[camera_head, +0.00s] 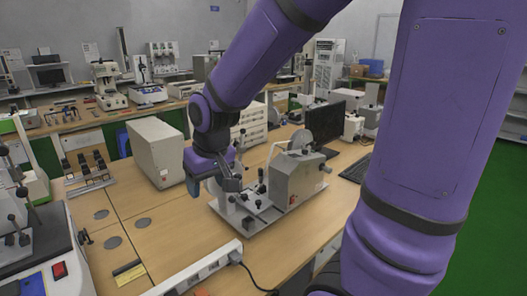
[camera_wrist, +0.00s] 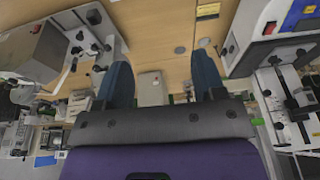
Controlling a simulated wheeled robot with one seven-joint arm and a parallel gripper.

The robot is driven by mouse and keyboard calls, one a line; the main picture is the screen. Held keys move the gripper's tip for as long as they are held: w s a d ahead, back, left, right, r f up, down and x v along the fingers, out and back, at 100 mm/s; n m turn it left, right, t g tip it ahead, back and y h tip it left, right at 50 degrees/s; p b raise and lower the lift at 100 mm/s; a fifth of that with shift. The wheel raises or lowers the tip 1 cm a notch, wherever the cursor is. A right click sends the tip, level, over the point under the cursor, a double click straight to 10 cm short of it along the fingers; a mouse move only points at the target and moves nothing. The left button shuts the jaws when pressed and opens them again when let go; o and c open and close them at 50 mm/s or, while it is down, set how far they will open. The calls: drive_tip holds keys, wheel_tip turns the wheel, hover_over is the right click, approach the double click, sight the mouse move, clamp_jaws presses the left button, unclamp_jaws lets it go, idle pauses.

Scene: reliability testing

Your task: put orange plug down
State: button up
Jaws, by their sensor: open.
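My gripper (camera_head: 211,187) hangs above the wooden table, beside the grey test machine. In the wrist view its two blue fingers (camera_wrist: 163,72) are spread wide apart with nothing held between them. I cannot clearly make out an orange plug in either view. A small orange patch (camera_head: 201,292) shows at the bottom edge of the head view, below the white power strip (camera_head: 208,266); it is too small to tell what it is.
The grey test machine (camera_head: 296,180) stands right of my gripper. A beige box (camera_head: 157,152) stands behind and left. A small rack (camera_head: 87,168) and a machine with a red switch (camera_head: 42,262) are at the left. Bare tabletop (camera_head: 165,235) lies in front.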

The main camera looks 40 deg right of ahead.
drive_tip(key=s+d+r+t, duration=0.2)
drive_tip(key=s+r, duration=0.9)
drive_tip(key=s, duration=0.4)
drive_tip(key=shift+s+d+r, duration=0.2)
drive_tip(key=shift+d+r, duration=0.15)
drive_tip(key=shift+o, duration=0.5)
drive_tip(key=shift+w, duration=0.15)
